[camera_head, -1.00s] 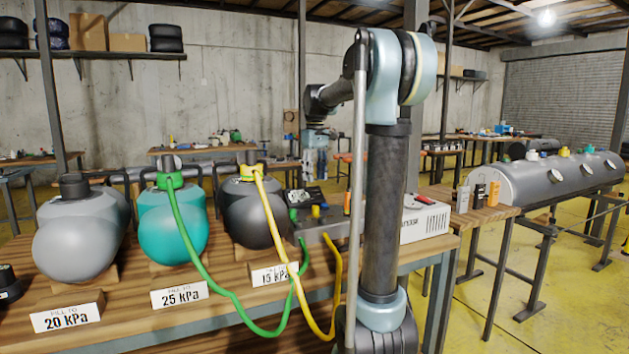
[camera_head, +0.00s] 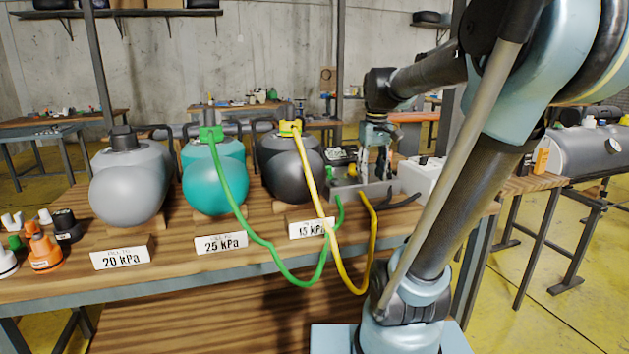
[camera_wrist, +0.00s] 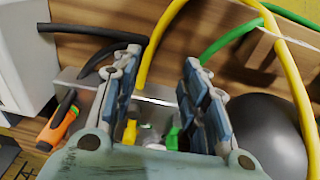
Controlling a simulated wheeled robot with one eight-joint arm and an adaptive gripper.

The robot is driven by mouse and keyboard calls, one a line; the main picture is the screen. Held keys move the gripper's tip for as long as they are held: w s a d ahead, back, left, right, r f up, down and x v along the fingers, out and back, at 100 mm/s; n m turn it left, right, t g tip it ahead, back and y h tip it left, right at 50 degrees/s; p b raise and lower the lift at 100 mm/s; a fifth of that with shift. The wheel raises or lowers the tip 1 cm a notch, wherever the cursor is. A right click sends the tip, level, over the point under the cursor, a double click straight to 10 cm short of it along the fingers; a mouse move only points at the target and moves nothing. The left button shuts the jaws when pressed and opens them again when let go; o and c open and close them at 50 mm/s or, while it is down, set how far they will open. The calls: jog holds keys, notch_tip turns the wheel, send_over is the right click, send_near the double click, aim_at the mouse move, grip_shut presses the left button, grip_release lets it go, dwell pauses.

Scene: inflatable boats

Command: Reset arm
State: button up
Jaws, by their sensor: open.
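My gripper (camera_head: 376,160) is open and empty above the grey metal box (camera_head: 368,192) at the right part of the bench. In the wrist view my gripper (camera_wrist: 158,80) has its two blue-padded fingers spread apart. Nothing is between the pads. Below and beyond them show the metal box's edge (camera_wrist: 155,97), with a yellow fitting (camera_wrist: 130,130) and a green fitting (camera_wrist: 172,138).
Three tanks stand on the wooden bench: grey (camera_head: 130,185), teal (camera_head: 214,180) and dark (camera_head: 292,165). A green hose (camera_head: 262,245) and a yellow hose (camera_head: 325,225) loop over the front edge. A white box (camera_head: 422,180) stands right of the metal box.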

jog(key=s+d+f+m+t, duration=0.1)
jog(key=s+d+f+m, duration=0.1)
jog(key=s+f, duration=1.5)
jog(key=shift+s+f+m, duration=0.3)
jog(key=shift+f+m, duration=0.4)
jog(key=shift+f, duration=0.2)
jog(key=shift+w+f, duration=0.2)
jog(key=shift+w, duration=0.3)
